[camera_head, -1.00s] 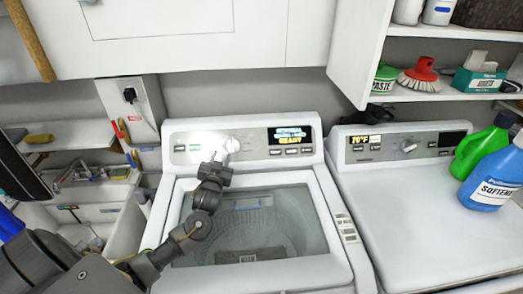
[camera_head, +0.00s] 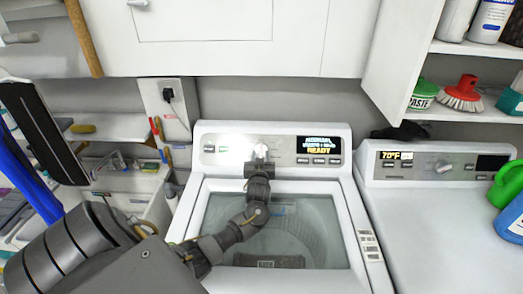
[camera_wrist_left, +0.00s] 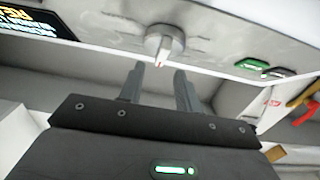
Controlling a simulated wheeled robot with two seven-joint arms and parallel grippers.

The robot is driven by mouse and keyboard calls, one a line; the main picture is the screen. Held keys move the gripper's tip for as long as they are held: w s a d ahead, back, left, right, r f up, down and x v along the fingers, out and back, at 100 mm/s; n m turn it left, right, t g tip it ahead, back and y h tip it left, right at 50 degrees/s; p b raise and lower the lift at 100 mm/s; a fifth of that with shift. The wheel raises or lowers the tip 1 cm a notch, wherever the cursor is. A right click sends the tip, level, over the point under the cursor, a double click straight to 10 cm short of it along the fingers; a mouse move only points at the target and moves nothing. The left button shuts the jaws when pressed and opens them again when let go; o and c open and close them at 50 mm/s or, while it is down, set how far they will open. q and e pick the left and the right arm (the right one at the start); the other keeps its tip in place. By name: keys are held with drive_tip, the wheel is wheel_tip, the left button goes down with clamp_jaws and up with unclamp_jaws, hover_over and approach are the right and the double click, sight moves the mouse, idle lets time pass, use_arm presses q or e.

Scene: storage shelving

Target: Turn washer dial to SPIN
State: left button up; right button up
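The washer (camera_head: 192,215) stands in the middle of the head view, with its control panel (camera_head: 226,147) along the back. The washer dial (camera_head: 261,151) is a pale knob on that panel, left of the lit display (camera_head: 319,145). My left gripper (camera_head: 260,163) is just in front of the dial. In the left wrist view its two fingers (camera_wrist_left: 160,70) are apart, with nothing between them, and point at the dial without visible contact. My right gripper is not in view.
A second machine (camera_head: 440,225) with its own knob (camera_head: 442,166) stands to the right. Green (camera_head: 508,183) and blue (camera_head: 513,212) bottles stand on it. A white cabinet (camera_head: 230,45) hangs above the washer. The washer's glass lid (camera_head: 325,225) lies below my left arm.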

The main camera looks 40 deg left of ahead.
sight(261, 148)
use_arm(q)
drive_tip(key=shift+x, duration=1.6)
drive_tip(key=shift+d, duration=0.15)
clamp_jaws()
